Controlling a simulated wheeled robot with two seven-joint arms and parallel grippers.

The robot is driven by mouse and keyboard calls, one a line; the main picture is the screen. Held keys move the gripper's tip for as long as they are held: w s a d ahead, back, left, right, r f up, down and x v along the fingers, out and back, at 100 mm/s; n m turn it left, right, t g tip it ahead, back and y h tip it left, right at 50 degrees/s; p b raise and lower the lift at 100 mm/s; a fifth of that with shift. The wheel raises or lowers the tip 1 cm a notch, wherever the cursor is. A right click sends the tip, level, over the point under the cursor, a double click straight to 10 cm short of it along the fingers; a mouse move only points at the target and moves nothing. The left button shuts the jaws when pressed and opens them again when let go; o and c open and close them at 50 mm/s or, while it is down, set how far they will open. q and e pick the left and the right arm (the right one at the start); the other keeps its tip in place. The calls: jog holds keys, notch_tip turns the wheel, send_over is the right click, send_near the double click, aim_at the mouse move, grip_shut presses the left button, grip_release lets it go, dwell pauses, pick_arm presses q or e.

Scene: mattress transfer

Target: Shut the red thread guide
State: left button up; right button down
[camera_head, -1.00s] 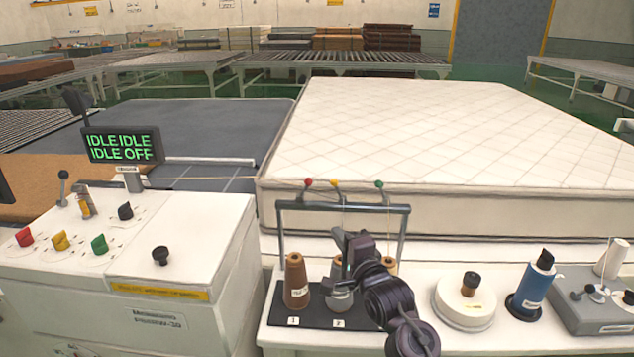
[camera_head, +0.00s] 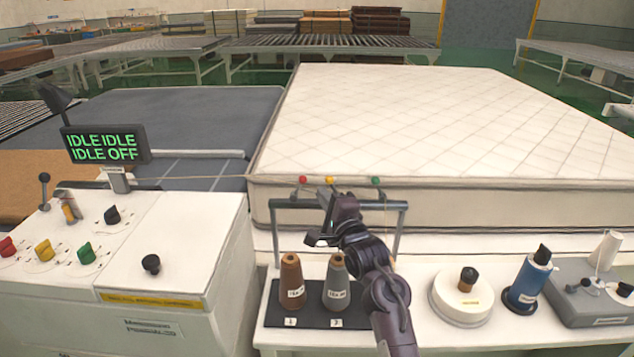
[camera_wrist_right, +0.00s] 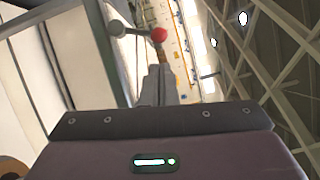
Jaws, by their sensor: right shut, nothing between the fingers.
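The red thread guide (camera_head: 303,180) shows as a small red knob at the left of the grey rail on the thread stand (camera_head: 290,204). The wrist view shows the red knob (camera_wrist_right: 159,35) on a short metal arm with a grey ball at its other end. My right gripper (camera_head: 327,200) is raised at the rail, a little right of the red knob and near the yellow one. In the wrist view its fingers (camera_wrist_right: 155,82) are shut and empty, with tips just below the red knob; contact cannot be told. My left gripper is out of view.
A yellow knob (camera_head: 330,181) and a green knob (camera_head: 376,181) share the rail. Brown (camera_head: 291,282) and grey (camera_head: 337,284) thread cones stand below it. The mattress (camera_head: 450,125) lies behind. A control console (camera_head: 180,240) with an idle screen (camera_head: 104,144) is at left.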

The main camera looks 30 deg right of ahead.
aim_at(300, 185)
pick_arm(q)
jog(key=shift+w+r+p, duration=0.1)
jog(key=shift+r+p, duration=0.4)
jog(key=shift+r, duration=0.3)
pick_arm(e)
jog(key=w, duration=0.4)
jog(key=shift+w+d+r, duration=0.15)
jog(key=shift+d+r, duration=0.05)
jog(key=shift+d, duration=0.05)
jog(key=shift+w, duration=0.1)
